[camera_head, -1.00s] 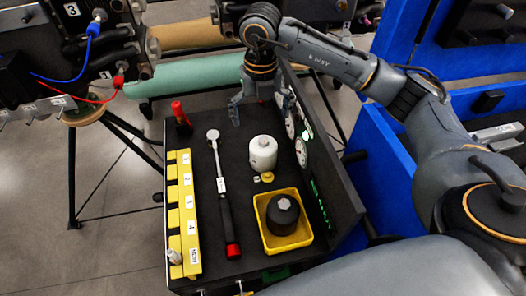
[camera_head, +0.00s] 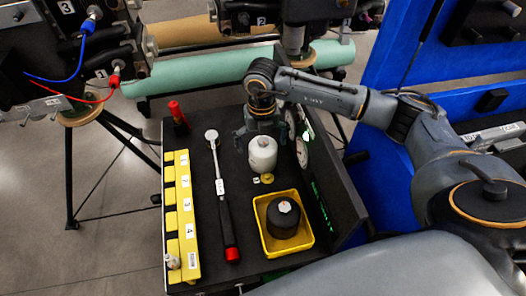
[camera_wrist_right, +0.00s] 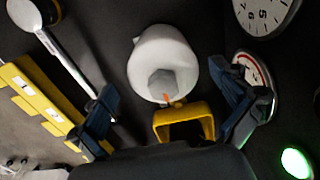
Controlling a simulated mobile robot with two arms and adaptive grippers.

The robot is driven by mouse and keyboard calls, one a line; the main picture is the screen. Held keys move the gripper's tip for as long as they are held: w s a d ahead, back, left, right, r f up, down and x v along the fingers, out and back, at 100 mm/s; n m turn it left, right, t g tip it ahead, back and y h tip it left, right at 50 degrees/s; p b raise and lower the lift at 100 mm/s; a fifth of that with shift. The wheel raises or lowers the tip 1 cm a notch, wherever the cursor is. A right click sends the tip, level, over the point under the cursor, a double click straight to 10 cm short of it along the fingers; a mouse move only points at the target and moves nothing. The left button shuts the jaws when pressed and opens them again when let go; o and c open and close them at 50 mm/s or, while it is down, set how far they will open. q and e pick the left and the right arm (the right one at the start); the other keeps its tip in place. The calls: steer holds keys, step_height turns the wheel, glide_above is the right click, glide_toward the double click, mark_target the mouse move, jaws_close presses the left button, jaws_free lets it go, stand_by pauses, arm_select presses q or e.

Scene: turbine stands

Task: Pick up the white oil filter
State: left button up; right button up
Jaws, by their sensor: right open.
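The white oil filter (camera_head: 263,153) stands on the black tray surface, right of the torque wrench. In the right wrist view the filter (camera_wrist_right: 165,58) shows end-on with a grey hex nub facing the camera. My right gripper (camera_head: 260,132) is just behind the filter in the head view, low and close to it. In the wrist view my right gripper (camera_wrist_right: 178,105) is open, one finger at lower left and one at right, with the filter ahead between and beyond them. No grip on the filter shows. My left gripper is not in view.
A torque wrench (camera_head: 221,195) and a yellow numbered rack (camera_head: 181,215) lie left of the filter. A yellow bin (camera_head: 262,241) with a black filter (camera_head: 283,218) stands in front. Gauges (camera_head: 302,152) line the right panel. A red-capped item (camera_head: 177,114) stands at back left.

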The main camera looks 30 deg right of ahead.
steer(key=shift+d+f+p, duration=0.2)
steer(key=shift+f+p, duration=0.15)
steer(key=shift+f, duration=1.55)
steer(key=c, duration=1.7)
steer(key=shift+r, duration=0.15)
steer(key=shift+c, duration=0.2)
steer(key=shift+w+r+b, duration=0.1)
steer(key=shift+r+b, duration=0.35)
steer(key=shift+r, duration=0.15)
steer(key=s+a+r+b, duration=0.3)
steer(key=s+a+r, duration=0.6)
steer(key=a+r, duration=0.1)
steer(key=shift+s+a+r+b, duration=0.25)
steer(key=shift+r+b, duration=0.1)
steer(key=shift+r, duration=0.45)
